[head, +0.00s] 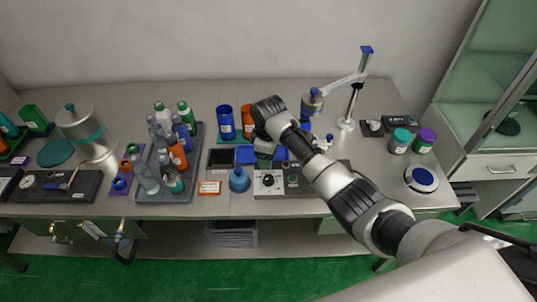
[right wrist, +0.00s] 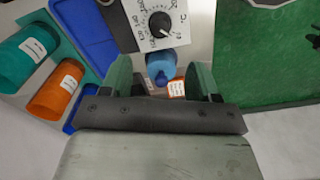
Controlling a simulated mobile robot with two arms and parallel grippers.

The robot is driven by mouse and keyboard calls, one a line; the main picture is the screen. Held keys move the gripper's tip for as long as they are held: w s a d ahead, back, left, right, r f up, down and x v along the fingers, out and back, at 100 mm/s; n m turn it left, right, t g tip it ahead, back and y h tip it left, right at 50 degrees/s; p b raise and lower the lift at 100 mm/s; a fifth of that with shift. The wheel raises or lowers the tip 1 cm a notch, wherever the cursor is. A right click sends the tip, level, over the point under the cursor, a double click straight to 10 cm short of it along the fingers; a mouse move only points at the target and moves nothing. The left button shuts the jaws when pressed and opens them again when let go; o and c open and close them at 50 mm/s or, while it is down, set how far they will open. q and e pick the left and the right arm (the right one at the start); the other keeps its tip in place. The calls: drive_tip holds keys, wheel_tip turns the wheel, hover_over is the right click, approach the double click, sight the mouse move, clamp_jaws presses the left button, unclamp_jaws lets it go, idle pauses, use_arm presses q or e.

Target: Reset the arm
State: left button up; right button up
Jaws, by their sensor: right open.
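My right arm reaches in from the lower right across the bench. Its gripper (head: 265,150) hangs over the middle of the bench, near the blue trays and the grey dial box. In the right wrist view the two green fingers (right wrist: 160,82) are apart, with nothing held between them. A blue bottle (right wrist: 160,68) shows beyond the gap. A metal stand with a jointed swing arm (head: 340,85) and blue-capped post stands at the back right; the swing arm points left, and what lies below its end is partly hidden by my arm. My left gripper is not in view.
The grey dial box (head: 268,183) and blue squat bottle (head: 239,179) stand at the front edge. Blue (head: 225,122) and orange (head: 248,121) jars stand behind. A grey rack of bottles (head: 165,196) is left. Teal (head: 400,141) and purple (head: 424,140) jars stand right.

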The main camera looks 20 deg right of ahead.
drive_tip(key=shift+s+f, duration=0.1)
idle(0.3)
drive_tip(key=s+a+f+m+t+y, duration=0.1)
drive_tip(key=s+f+m, duration=0.15)
drive_tip(key=s, duration=0.65)
drive_tip(key=s+a+f+m+t, duration=0.1)
drive_tip(key=s+f, duration=0.2)
drive_tip(key=s, duration=0.6)
drive_tip(key=s+d+r+m+t, duration=0.1)
drive_tip(key=s+d+r+m, duration=0.25)
drive_tip(key=s, duration=0.45)
drive_tip(key=s+d+r+m+t, duration=0.15)
drive_tip(key=s+r, duration=0.25)
drive_tip(key=s, duration=0.4)
wheel_tip(320, 180, down, 31)
drive_tip(key=s+g+b, duration=0.2)
drive_tip(key=b, duration=0.1)
drive_tip(key=s+d+f+g+h+b, duration=0.1)
drive_tip(key=s+d+f+b, duration=0.1)
drive_tip(key=s+f, duration=1.3)
drive_tip(key=shift+s+d+f, duration=0.15)
drive_tip(key=shift+d+f, duration=0.5)
